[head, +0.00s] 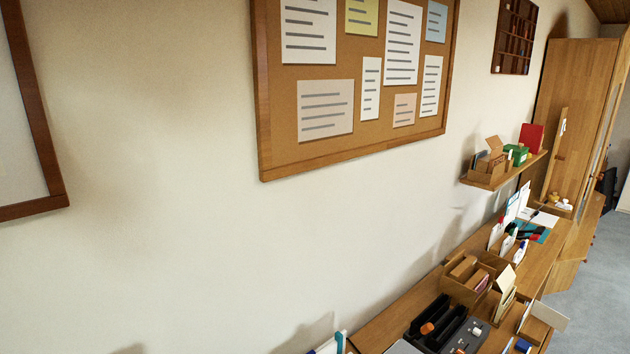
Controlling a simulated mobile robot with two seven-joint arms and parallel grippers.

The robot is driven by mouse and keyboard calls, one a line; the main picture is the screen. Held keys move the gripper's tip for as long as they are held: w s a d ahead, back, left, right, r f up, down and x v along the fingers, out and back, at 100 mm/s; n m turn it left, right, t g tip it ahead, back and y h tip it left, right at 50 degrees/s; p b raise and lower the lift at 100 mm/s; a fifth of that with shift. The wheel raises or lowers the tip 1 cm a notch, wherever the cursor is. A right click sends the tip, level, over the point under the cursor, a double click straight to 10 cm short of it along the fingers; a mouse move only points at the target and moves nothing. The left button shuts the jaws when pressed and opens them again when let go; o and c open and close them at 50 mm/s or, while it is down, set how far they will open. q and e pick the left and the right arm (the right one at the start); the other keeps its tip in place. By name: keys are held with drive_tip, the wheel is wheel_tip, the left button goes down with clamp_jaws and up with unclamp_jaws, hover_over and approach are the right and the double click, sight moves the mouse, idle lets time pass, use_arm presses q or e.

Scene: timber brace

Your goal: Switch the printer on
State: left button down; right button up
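I cannot make out a printer in the head view. A black object (440,322) with open slots lies on the wooden desk (385,327) at the bottom; it looks like a desk organiser with small items in it. A dark object (606,182) stands far off at the right edge, too small to identify. Neither of my grippers is in view.
A cork board (230,352) is not at the bottom; the wall holds a cork board with papers (343,97) above. A shelf (492,180) bears boxes. Wooden boxes (468,278) stand on the desk. A tall cabinet (570,110) stands behind. Grey floor (600,275) is clear at right.

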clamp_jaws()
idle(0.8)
